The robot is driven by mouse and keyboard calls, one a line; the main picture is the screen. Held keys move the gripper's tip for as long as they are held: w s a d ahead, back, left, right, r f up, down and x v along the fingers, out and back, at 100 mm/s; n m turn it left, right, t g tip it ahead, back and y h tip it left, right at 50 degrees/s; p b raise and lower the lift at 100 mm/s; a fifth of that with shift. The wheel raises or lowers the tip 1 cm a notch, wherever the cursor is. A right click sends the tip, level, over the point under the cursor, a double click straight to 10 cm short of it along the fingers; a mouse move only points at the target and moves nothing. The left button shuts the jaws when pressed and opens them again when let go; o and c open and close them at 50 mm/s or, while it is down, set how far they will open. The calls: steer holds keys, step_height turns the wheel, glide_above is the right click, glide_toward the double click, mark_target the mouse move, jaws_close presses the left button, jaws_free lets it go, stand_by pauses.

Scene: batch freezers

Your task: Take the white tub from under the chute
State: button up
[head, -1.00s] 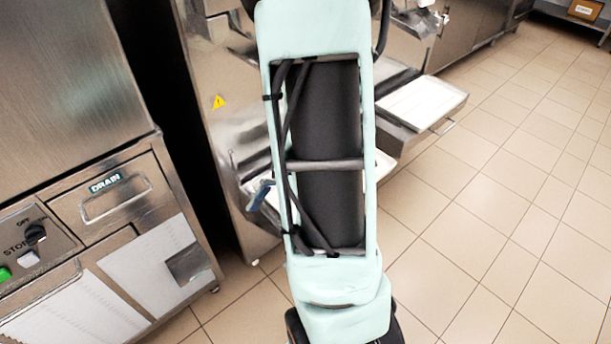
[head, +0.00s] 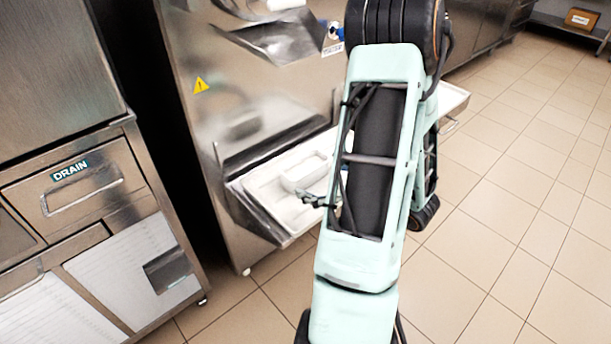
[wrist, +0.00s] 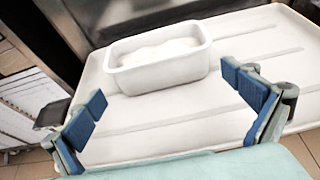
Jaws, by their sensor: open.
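The white tub (wrist: 158,72) sits upright on a white ribbed shelf (wrist: 200,125) in the wrist view, with a pale white mass inside it. In the head view the tub (head: 300,176) is on the shelf under the steel chute (head: 272,42), partly hidden by my gripper and arm. My gripper (wrist: 165,92) is open and empty, its blue-padded fingers spread wide on the near side of the tub. The fingers appear apart from the tub. In the head view my gripper (head: 320,201) shows small beside the tub.
The steel freezer body (head: 215,110) rises behind the shelf. A steel cabinet with a DRAIN drawer (head: 80,185) stands to the left, across a dark gap. Another white shelf (head: 453,98) juts out farther right, partly behind my arm. Tiled floor (head: 500,220) is clear on the right.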

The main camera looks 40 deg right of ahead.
mark_target(298, 170)
steer(key=b+x, duration=0.1)
steer(key=x, duration=0.5)
steer(key=shift+w+b, duration=0.35)
steer(key=shift+b, duration=0.05)
steer(key=c, duration=1)
